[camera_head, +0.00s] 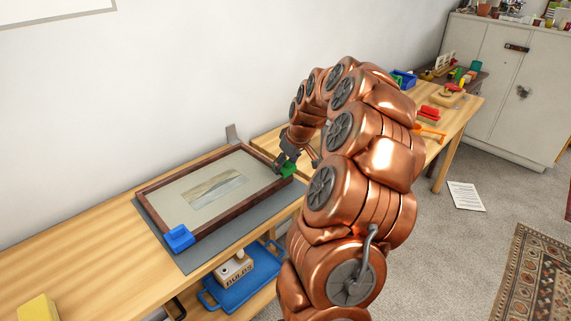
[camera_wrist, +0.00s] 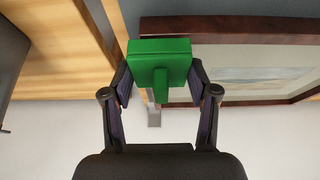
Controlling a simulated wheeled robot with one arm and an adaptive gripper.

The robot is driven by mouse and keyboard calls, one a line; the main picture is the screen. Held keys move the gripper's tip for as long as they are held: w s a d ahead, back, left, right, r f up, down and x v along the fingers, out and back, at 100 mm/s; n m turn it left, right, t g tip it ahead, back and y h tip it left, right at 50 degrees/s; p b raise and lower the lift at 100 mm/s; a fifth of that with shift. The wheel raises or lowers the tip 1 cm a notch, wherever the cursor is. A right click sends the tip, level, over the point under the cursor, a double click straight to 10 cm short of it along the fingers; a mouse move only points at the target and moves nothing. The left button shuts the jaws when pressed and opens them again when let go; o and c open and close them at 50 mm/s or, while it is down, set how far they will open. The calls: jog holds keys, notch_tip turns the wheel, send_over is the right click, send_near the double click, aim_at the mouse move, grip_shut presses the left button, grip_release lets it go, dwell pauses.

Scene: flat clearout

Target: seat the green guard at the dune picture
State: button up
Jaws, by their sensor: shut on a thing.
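The dune picture (camera_head: 213,191) lies face up in a dark wooden frame (camera_head: 165,181) on a grey mat (camera_head: 196,257). My gripper (camera_head: 287,161) is shut on the green guard (camera_head: 289,172) at the frame's right corner. In the wrist view, the green guard (camera_wrist: 158,62) sits between both fingertips, beside the frame's end (camera_wrist: 230,30); part of the picture (camera_wrist: 260,76) shows at right. Whether the guard touches or fits around the corner, I cannot tell. A blue guard (camera_head: 179,238) is at the frame's near-left corner.
A grey metal bracket (camera_head: 232,134) stands behind the frame, near the wall. A yellow block (camera_head: 39,308) lies at the bench's near left. A blue tray (camera_head: 255,268) with a labelled box (camera_head: 234,267) is below. A second bench (camera_head: 455,112) holds several items.

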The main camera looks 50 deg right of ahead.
jog(key=shift+f+b, duration=0.8)
jog(key=shift+f, duration=0.35)
jog(key=o, duration=0.9)
jog(key=shift+r, duration=0.15)
jog(key=v, duration=1.2)
